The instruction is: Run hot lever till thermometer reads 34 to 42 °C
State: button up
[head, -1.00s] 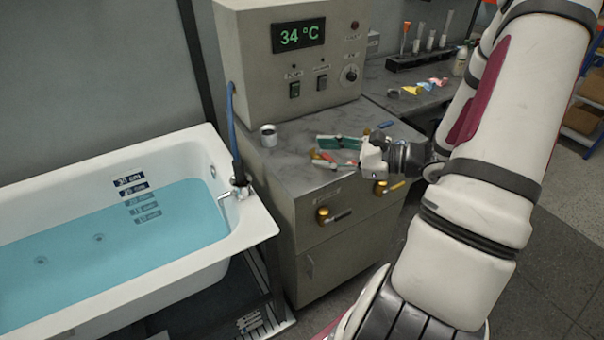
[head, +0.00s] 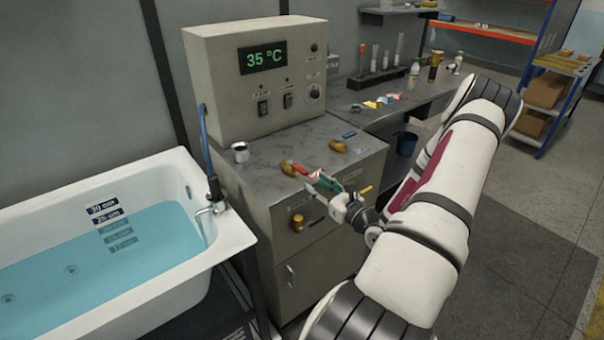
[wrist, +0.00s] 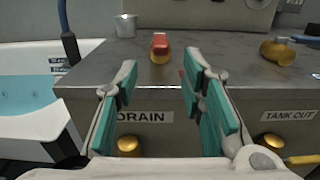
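The thermometer display (head: 263,58) on the grey control box reads 35 °C. A red-handled lever (head: 301,169) with a brass base sits on the grey countertop; it also shows in the wrist view (wrist: 160,45), beyond the fingertips. I take it for the hot lever. My gripper (head: 325,182) is in front of the lever, near the counter's front edge. In the wrist view my gripper (wrist: 161,66) has its green-padded fingers wide apart with nothing between them. The white bathtub (head: 236,235) holds blue water (head: 150,245); the 30 cm mark is above the surface.
A brass base with a blue handle (head: 349,134) is farther right on the counter. Below are the DRAIN knob (wrist: 129,145) and TANK OUT knob (wrist: 270,142). A metal cup (head: 240,152) stands near the counter's left edge. Open floor lies at the right.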

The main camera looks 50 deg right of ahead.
aim_at(303, 173)
jog(key=x, duration=0.8)
jog(key=shift+s, duration=0.1)
grip_shut()
